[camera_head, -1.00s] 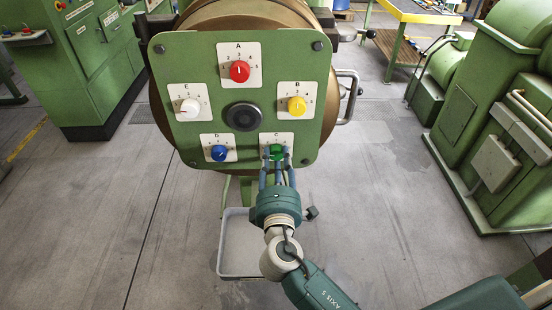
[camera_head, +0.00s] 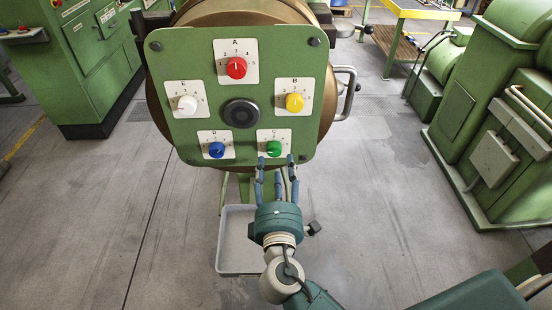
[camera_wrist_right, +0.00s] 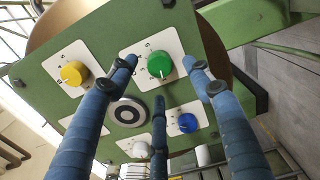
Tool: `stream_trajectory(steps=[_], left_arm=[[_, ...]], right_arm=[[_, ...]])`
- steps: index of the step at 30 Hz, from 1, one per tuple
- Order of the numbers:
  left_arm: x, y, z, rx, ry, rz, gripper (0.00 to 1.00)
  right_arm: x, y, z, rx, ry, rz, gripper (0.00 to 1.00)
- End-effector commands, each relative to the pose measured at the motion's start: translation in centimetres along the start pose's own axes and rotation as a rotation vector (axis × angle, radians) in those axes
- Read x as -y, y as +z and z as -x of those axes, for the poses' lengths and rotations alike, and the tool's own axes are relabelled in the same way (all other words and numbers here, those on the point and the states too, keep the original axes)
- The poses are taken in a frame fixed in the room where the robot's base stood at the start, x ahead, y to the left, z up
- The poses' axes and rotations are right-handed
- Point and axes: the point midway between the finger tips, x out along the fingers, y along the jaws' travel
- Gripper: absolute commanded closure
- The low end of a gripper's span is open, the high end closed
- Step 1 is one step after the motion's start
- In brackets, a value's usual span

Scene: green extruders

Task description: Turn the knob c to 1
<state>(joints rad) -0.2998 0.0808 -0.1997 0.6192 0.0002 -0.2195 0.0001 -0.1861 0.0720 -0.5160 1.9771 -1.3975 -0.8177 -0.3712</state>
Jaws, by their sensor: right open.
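The green knob C (camera_head: 273,148) sits on a white plate at the lower right of the green panel (camera_head: 191,66). It also shows in the right wrist view (camera_wrist_right: 160,64), with a white pointer mark on it. I cannot read which number it points at. My right gripper (camera_head: 276,164) is open and empty, its blue fingers just below and in front of knob C. In the right wrist view its fingers (camera_wrist_right: 162,77) are spread either side of the knob, apart from it. My left gripper is not in view.
The panel also bears a red knob A (camera_head: 236,68), a yellow knob B (camera_head: 294,103), a blue knob D (camera_head: 216,150), a white knob E (camera_head: 187,105) and a black central disc (camera_head: 241,114). Green machines (camera_head: 497,110) stand to the right.

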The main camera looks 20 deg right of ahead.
Motion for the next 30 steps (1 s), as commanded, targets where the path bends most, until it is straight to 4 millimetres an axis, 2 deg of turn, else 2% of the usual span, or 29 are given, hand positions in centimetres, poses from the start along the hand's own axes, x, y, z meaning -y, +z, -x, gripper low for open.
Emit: stream_trajectory(steps=[1, 6, 12, 30], left_arm=[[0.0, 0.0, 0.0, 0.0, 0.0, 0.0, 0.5], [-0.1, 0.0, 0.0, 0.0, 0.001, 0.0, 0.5], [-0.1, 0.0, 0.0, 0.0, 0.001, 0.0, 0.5], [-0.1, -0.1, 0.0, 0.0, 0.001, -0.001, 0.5]], right_arm=[[0.2, 0.0, 1.3, -0.001, -0.005, -0.001, 0.5], [0.2, 0.1, 4.6, 0.001, -0.005, -0.001, 0.5], [0.1, 0.2, 6.8, 0.002, -0.003, 0.0, 0.5], [0.2, 0.1, 7.2, 0.002, -0.004, 0.0, 0.5]])
